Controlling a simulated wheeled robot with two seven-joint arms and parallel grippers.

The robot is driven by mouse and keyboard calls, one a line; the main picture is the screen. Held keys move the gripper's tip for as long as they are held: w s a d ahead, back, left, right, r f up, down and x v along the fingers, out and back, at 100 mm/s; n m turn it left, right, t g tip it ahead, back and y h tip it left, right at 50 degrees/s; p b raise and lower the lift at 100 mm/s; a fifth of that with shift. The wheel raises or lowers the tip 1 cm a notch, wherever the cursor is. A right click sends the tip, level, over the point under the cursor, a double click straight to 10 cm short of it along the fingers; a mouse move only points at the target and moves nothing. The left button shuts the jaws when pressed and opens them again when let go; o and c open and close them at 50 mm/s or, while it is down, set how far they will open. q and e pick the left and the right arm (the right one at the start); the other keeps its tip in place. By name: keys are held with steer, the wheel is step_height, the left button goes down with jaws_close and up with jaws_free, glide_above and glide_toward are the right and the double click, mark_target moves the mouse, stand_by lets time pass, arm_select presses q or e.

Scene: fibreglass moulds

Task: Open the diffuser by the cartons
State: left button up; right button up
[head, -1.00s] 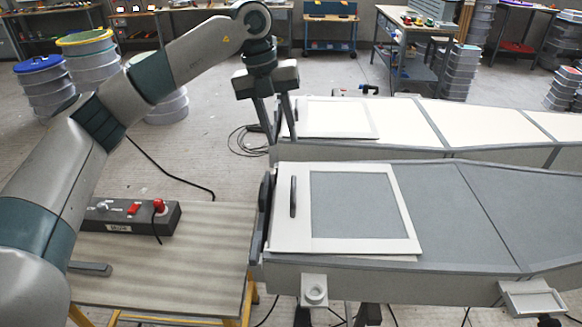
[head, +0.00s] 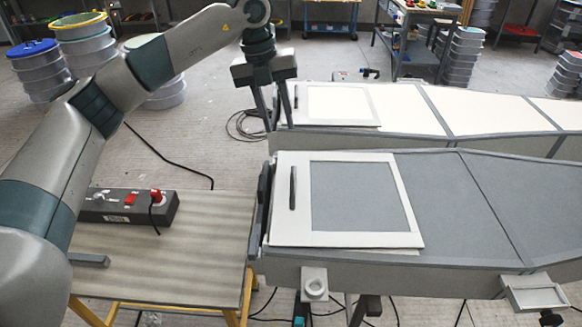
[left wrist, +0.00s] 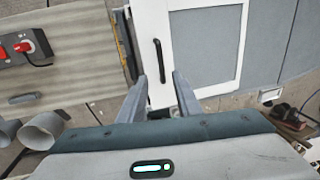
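Two long moulds lie side by side, each with a white-framed panel and an upright handle at its left end. The near mould (head: 480,190) has a grey panel (head: 355,195) with a dark handle (head: 293,187); the far one (head: 480,115) has a cream panel (head: 340,103). Both panels lie flat and look shut. My left gripper (head: 280,127) is open and empty, fingers pointing down. In the left wrist view, the dark handle (left wrist: 161,62) of a grey-windowed panel (left wrist: 205,42) shows between and beyond my fingertips (left wrist: 160,76). I can make out no cartons. My right gripper is not in view.
A table (head: 190,270) with a control box (head: 130,206) and red plug stands left of the near mould. Stacked round tubs (head: 90,60) stand behind at left. Cables lie on the floor. A metal cart (head: 415,45) stands at the back.

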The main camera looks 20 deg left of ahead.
mark_target(293, 175)
arm_select(q)
steer(key=d+f+p, duration=0.1)
steer(key=f, duration=0.3)
steer(key=d+f+p, duration=0.1)
steer(key=f+p, duration=0.1)
steer(key=f, duration=0.3)
steer(key=f+p, duration=0.2)
steer(key=f, duration=0.3)
steer(key=shift+w+d+f, duration=0.15)
steer(key=shift+w+d, duration=0.2)
steer(key=shift+d, duration=0.05)
steer(key=shift+d+f, duration=0.1)
steer(key=shift+f, duration=0.4)
jaws_close()
